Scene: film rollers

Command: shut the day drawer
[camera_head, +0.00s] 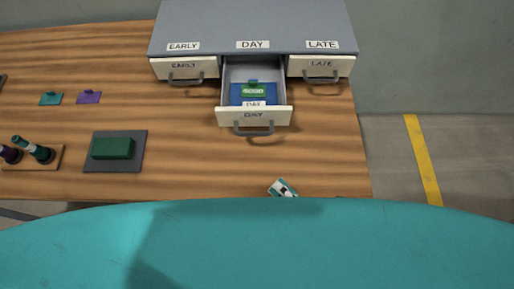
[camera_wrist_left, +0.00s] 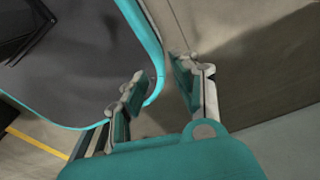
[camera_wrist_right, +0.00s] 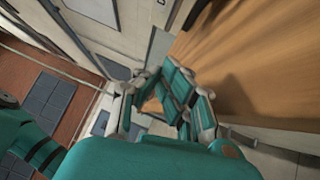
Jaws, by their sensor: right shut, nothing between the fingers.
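The day drawer (camera_head: 232,116) is pulled out of the grey cabinet (camera_head: 205,27), with its grey handle (camera_head: 254,131) facing me. A blue item (camera_head: 241,97) with a green label lies inside it. My right gripper (camera_head: 283,187) shows at the table's near edge, in front of the drawer and a little to its right, apart from the handle. It is shut and empty. Its fingers also show in the right wrist view (camera_wrist_right: 166,88), beside the wooden table. My left gripper (camera_wrist_left: 158,90) is open and empty in the left wrist view, away from the drawer; the head view does not show it.
The early drawer (camera_head: 160,67) and late drawer (camera_head: 343,66) are in the cabinet either side. Left on the table (camera_head: 190,160) are a green block (camera_head: 112,148) on a grey mat, teal and purple tags, and a roller rack (camera_head: 50,162). Table before the drawer is clear.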

